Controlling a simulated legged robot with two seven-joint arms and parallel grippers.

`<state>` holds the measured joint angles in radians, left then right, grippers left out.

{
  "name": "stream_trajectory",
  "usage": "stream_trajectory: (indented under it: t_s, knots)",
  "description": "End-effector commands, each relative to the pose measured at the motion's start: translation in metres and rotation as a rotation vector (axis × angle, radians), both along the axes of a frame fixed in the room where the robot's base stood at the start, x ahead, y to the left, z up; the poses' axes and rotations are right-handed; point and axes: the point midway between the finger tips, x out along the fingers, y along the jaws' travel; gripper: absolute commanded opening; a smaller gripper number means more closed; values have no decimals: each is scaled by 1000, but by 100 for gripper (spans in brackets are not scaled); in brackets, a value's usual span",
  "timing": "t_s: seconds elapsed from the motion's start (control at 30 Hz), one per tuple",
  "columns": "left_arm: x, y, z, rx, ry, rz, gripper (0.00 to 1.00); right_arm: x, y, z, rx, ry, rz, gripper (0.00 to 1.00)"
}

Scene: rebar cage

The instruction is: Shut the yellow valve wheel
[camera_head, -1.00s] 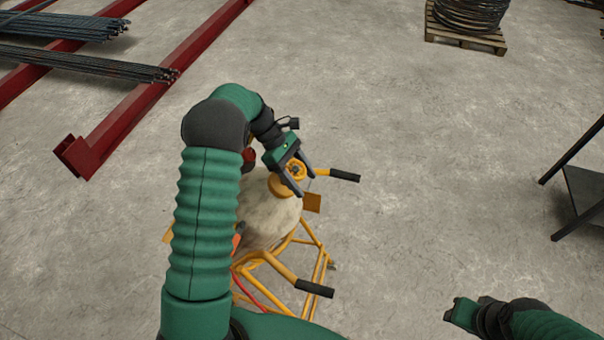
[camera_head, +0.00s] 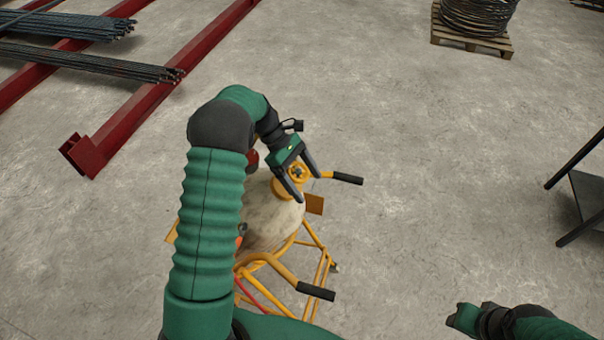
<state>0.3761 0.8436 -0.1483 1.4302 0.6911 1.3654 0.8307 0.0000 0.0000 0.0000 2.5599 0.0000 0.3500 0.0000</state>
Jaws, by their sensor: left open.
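The yellow valve wheel (camera_head: 298,172) sits on top of a pale, rounded tank (camera_head: 272,222) in a yellow tubular cart frame. My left gripper (camera_head: 303,181) is open at the wheel, with one dark finger on its far right side and the other on its near left side. The fingers hide part of the wheel, and I cannot tell whether they touch it. My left arm hides the left side of the tank. My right gripper (camera_head: 462,318) is low at the right, well away from the wheel, and its jaws are unclear.
Two black-gripped cart handles (camera_head: 347,178) (camera_head: 316,291) stick out to the right. Red beams (camera_head: 130,130) and rebar bundles (camera_head: 115,62) lie at upper left. A pallet with coiled wire (camera_head: 474,22) stands at the back. A dark stand (camera_head: 584,195) is at right. The middle floor is clear.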

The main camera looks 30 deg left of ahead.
Motion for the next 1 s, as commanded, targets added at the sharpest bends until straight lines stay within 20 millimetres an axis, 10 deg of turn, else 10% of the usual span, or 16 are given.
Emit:
stream_trajectory:
  t_s: [0.6,1.0]
  knots:
    - [11,94,111,2,1,2,82,0,0,-32,0,0,0,36]
    - [11,105,127,1,4,0,82,0,0,-30,0,0,0,36]
